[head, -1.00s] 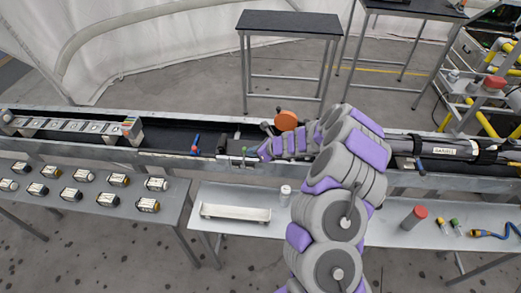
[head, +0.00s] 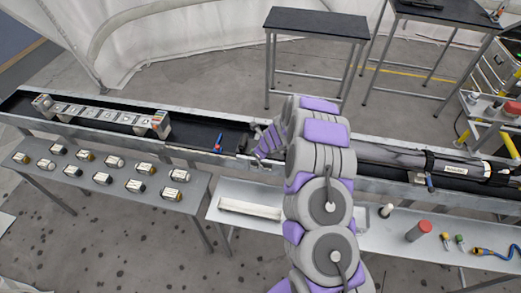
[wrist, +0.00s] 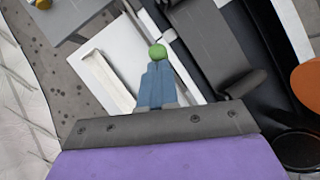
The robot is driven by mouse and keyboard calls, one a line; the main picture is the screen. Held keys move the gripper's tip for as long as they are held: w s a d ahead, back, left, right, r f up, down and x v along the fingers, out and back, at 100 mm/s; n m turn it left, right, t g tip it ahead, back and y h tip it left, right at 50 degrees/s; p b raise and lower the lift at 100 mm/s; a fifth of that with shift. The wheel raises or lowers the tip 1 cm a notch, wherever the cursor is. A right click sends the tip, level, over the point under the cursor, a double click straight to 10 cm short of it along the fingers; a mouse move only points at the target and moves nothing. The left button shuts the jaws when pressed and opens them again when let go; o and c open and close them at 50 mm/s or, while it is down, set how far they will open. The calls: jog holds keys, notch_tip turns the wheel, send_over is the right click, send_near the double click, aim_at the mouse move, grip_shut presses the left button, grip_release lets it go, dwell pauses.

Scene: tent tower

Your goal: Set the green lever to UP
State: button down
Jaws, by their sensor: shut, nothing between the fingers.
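The green lever's round knob (wrist: 157,50) shows in the wrist view just beyond my fingertips. It overlaps the finger ends in the picture, and I cannot tell whether they touch. Its shaft is mostly hidden behind the fingers. My gripper (wrist: 157,68) is shut and empty, its blue-grey fingers together. In the head view my purple wrist and gripper (head: 262,152) are at the near rail of the long trough (head: 190,131). The green lever cannot be made out there. No UP mark is readable.
A blue lever with a red part (head: 219,143) stands left of my gripper. In the wrist view, a white tray (wrist: 108,82) lies left, and a dark roller (wrist: 245,82) and orange disc (wrist: 307,85) lie right.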

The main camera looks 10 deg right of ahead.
jog(key=shift+w+a+f+p, duration=0.2)
jog(key=shift+a+p, duration=0.25)
jog(key=shift+a, duration=0.25)
jog(key=shift+w+a+f+p, duration=0.15)
jog(key=shift+w+a+p, duration=0.05)
jog(key=shift+a+p, duration=0.4)
jog(key=shift+w+a+f+p, duration=0.2)
jog(key=shift+a+p, duration=0.15)
jog(key=shift+a, duration=0.4)
jog(key=shift+d+r, duration=0.1)
jog(key=a+v, duration=0.1)
jog(key=v, duration=1.1)
jog(key=shift+s+a+r, duration=0.2)
jog(key=shift+s+r, duration=0.05)
jog(key=shift+r, duration=0.25)
jog(key=shift+a, duration=0.15)
